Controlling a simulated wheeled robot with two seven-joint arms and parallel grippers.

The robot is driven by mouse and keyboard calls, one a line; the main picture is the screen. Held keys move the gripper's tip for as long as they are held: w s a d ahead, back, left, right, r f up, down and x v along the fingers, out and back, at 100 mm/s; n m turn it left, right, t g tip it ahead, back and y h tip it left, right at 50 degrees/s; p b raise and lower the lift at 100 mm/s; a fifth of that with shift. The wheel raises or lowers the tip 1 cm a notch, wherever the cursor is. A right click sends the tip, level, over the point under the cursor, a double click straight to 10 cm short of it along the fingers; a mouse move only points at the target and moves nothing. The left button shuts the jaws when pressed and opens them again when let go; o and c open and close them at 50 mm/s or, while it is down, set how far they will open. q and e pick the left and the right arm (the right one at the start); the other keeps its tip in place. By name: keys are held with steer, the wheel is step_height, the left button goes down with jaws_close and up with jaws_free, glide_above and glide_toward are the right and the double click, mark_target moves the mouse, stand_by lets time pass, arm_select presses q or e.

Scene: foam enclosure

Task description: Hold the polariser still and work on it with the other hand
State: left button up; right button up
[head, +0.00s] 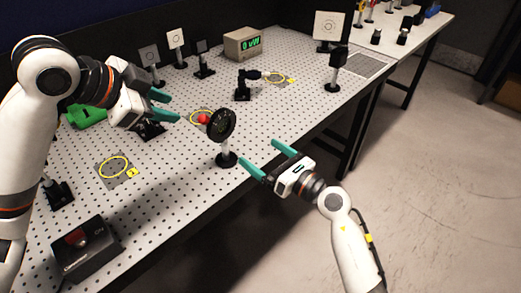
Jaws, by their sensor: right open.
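The polariser looks to be the round black mount (221,125) on a silver post with a black base (226,160). It stands upright near the front edge of the perforated table in the head view. A red ball-like part (204,119) shows at its left side; I cannot tell if it is attached. My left gripper (172,106) is to the left of the mount, its teal fingers apart with nothing seen between them. My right gripper (259,151) is open and empty, at the right of the post near the table edge, apart from it.
A black box with a red button (86,248) sits at the front left. Yellow-ringed marks (114,167) lie on the perforated table (170,185). A display box (242,43), a white target (330,27) and several post-mounted optics (337,68) stand towards the back. Open floor lies right.

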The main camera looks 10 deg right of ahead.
mark_target(224, 131)
steer(key=w+a+r+n, duration=0.1)
steer(key=w+a, duration=0.1)
steer(key=a, duration=0.1)
steer(key=w+a+r+n, duration=0.1)
steer(key=w+a, duration=0.2)
steer(key=w+a+r+n+g, duration=0.1)
steer(key=w+a, duration=0.2)
steer(key=shift+a+y, duration=0.2)
steer(key=shift+y, duration=0.1)
steer(key=shift+c, duration=0.2)
